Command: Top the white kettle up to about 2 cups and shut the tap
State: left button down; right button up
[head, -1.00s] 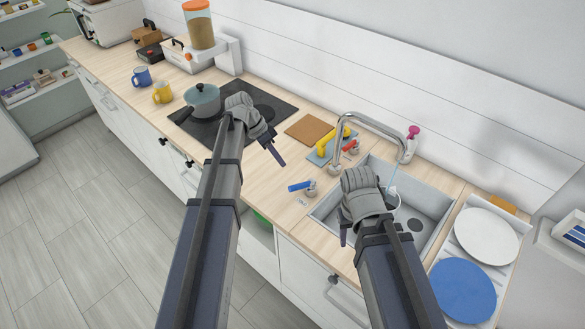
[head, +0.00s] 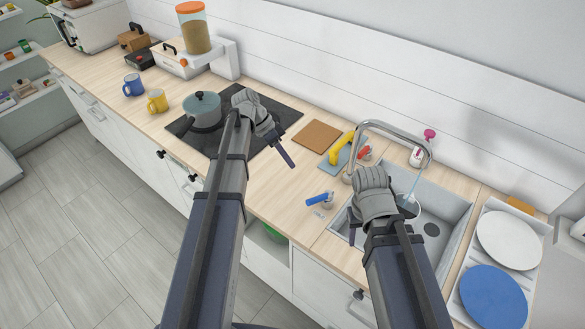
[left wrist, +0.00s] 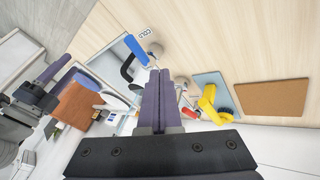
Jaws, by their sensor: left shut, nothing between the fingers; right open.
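The white kettle (head: 408,212) stands in the sink under the tap (head: 395,130), mostly hidden behind my right gripper. A thin water stream falls from the spout into it; the water level cannot be seen. The blue cold lever (head: 319,198) and the red lever (head: 366,152) sit on the counter beside the sink. The blue lever, marked COLD, also shows in the left wrist view (left wrist: 137,48). My left gripper (head: 291,162) is shut and empty above the counter, apart from the blue lever; its fingers show in the wrist view (left wrist: 160,76). My right gripper (head: 354,232) is open at the kettle; its fingers are partly hidden.
A pot (head: 203,112) stands on the dark hob to the left. Plates (head: 493,295) fill a rack right of the sink. Counter around the blue lever is clear.

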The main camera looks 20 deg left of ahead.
aim_at(314, 198)
notch_tip(314, 198, down, 7)
jog(key=b, duration=0.5)
jog(key=shift+r+b, duration=0.1)
jog(key=shift+b, duration=0.25)
jog(key=shift+f, duration=0.25)
pick_arm(q)
jog(key=shift+s+d+f+b, duration=0.1)
jog(key=shift+s+d+f, duration=0.45)
jog(key=shift+d+f, duration=0.7)
jog(key=shift+s+d+f+b, duration=0.15)
jog(key=shift+s+d+f, duration=0.4)
jog(key=shift+d+f, duration=0.65)
jog(key=shift+s+d+f+b, duration=0.1)
jog(key=shift+s+d+f, duration=0.45)
jog(key=shift+d+f, duration=0.65)
pick_arm(e)
jog(key=shift+f, duration=0.1)
pick_arm(q)
jog(key=shift+a+f, duration=0.1)
jog(key=s+n, duration=0.1)
jog(key=s+n+t, duration=0.1)
jog(key=shift+d+n+t, duration=0.3)
jog(key=shift+d, duration=0.1)
jog(key=shift+s+d+n, duration=0.3)
jog(key=shift+w, duration=0.15)
